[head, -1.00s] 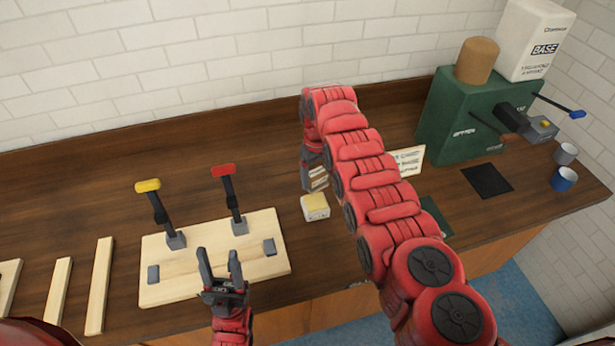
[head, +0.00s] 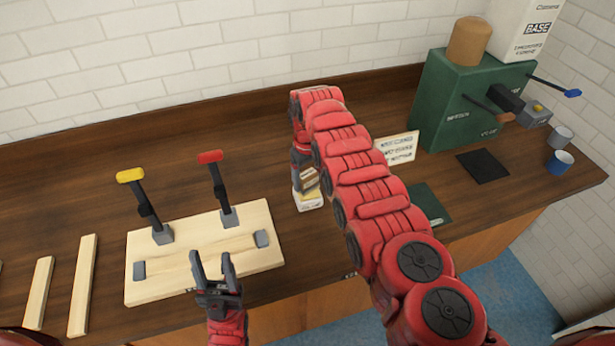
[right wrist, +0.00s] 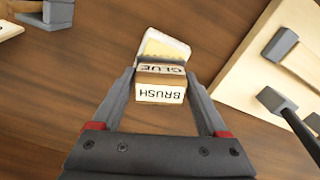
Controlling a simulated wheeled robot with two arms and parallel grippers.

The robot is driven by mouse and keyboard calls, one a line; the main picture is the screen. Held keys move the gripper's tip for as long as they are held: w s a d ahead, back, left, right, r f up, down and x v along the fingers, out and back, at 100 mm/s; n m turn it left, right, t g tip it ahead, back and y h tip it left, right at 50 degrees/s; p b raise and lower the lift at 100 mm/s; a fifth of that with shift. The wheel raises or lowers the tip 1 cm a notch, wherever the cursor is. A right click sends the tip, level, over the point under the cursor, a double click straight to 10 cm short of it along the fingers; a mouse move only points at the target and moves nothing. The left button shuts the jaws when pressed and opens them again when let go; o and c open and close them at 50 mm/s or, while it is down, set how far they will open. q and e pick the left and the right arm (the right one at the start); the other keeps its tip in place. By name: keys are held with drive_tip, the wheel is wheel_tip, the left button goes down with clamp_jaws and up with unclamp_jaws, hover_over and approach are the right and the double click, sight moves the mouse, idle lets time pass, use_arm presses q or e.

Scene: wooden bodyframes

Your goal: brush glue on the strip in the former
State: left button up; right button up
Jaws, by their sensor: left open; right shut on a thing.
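My right gripper (right wrist: 160,88) is shut on a block labelled BRUSH (right wrist: 160,92). The glue pot (right wrist: 164,52), white with a yellow top and marked GLUE, is right beside the brush in the right wrist view. In the head view the brush (head: 309,181) overlaps the top of the glue pot (head: 309,203); whether they touch I cannot tell. The former (head: 262,220) is a pale board with two upright clamps, yellow-handled (head: 142,200) and red-handled (head: 219,185). The pale strip (head: 190,257) lies along it between grey blocks. My left gripper (head: 213,258) is open and empty, over the board's front edge.
Loose wooden strips (head: 82,285) lie left of the former. A green machine (head: 455,105), a sign card (head: 398,148), a green booklet (head: 425,205) and cups (head: 560,163) are to the right. Bare table lies between former and glue pot.

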sight(308, 174)
drive_tip(key=shift+f+b, duration=0.55)
drive_tip(key=shift+b, duration=0.05)
idle(1.6)
drive_tip(key=shift+r, duration=0.1)
wheel_tip(308, 174, up, 2)
drive_tip(key=shift+r+p, duration=0.1)
drive_tip(key=shift+p, duration=0.95)
wheel_tip(308, 174, up, 2)
drive_tip(key=shift+r+p, duration=0.1)
drive_tip(key=shift+p, duration=0.65)
drive_tip(key=shift+r+p, duration=0.45)
drive_tip(key=shift+r, duration=0.8)
drive_tip(key=shift+s+f, duration=0.1)
drive_tip(key=shift+f, duration=0.05)
